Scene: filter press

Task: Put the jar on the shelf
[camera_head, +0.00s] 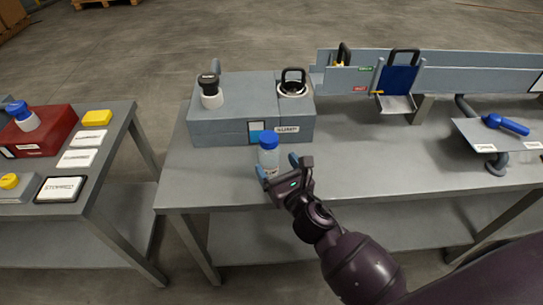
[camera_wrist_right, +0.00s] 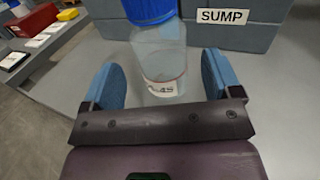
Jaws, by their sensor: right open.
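The jar (camera_head: 268,156) is clear with a blue lid and stands upright on the grey table in front of the sump box. In the right wrist view the jar (camera_wrist_right: 160,62) stands just ahead of and between the blue fingertips, with a label low on its side. My right gripper (camera_head: 282,168) is open at the jar, its two fingers on either side of it; I cannot tell whether they touch it. A lower shelf (camera_head: 350,234) runs under the table. My left gripper is not in view.
The grey sump box (camera_head: 222,125) stands close behind the jar. A side table at left holds a red box (camera_head: 45,140), a yellow block (camera_head: 97,118) and labelled plates. At right are a small raised plate (camera_head: 475,133) with a blue-handled tool and a long trough. The table's front middle is clear.

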